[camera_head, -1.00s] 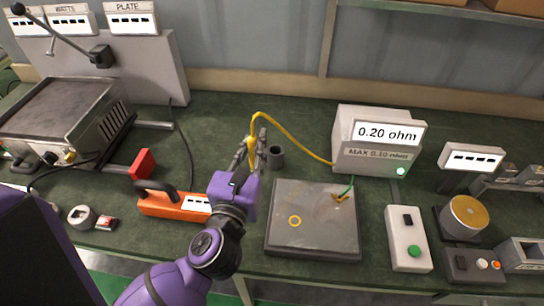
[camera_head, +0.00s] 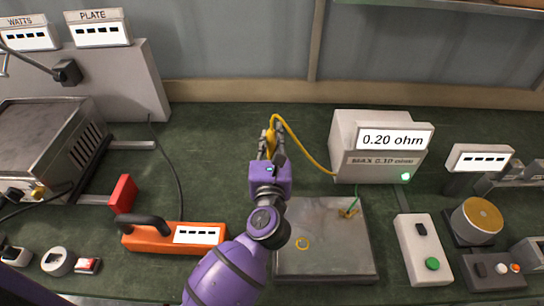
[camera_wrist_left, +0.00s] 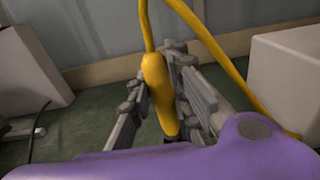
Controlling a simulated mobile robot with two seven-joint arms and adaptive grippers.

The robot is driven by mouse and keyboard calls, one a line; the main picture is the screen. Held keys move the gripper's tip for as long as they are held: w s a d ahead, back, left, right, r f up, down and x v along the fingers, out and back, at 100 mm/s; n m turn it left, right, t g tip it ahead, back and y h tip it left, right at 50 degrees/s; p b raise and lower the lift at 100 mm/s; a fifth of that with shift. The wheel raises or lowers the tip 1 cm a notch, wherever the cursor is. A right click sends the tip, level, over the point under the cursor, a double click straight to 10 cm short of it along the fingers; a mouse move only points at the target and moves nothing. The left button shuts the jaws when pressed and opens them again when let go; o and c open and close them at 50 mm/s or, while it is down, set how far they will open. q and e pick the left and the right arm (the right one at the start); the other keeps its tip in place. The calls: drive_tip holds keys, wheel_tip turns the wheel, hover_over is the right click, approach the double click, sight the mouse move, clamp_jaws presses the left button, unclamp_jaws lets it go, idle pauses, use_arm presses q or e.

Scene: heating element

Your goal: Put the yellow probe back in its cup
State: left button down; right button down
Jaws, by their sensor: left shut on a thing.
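The yellow probe (camera_head: 270,141) is upright between the fingers of my left gripper (camera_head: 272,148), near the back of the bench. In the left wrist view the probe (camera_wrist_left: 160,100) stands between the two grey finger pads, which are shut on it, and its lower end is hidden. A yellow cable leaves its top and runs to the ohm meter (camera_head: 375,147). The dark cup is hidden behind or below my left gripper, so I cannot tell whether the probe's tip is in it. My right gripper is not in view.
A grey plate (camera_head: 325,255) with a yellow ring mark lies just right of my left arm. An orange handled device (camera_head: 160,238) and red block (camera_head: 123,194) are to the left. A white box with a green button (camera_head: 422,250) stands right. The bench behind the gripper is clear.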

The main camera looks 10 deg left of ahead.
sight(272, 153)
use_arm(q)
wheel_tip(272, 153, down, 4)
drive_tip(key=shift+d+f+b, duration=0.1)
drive_tip(key=shift+f+b, duration=0.05)
drive_tip(key=shift+b, duration=0.2)
drive_tip(key=shift+f, duration=0.2)
drive_tip(key=shift+r, duration=0.1)
drive_tip(key=shift+f, duration=0.2)
drive_tip(key=c, duration=2)
unclamp_jaws()
drive_tip(key=shift+f, duration=0.1)
drive_tip(key=shift+c, duration=0.2)
drive_tip(key=o, duration=0.4)
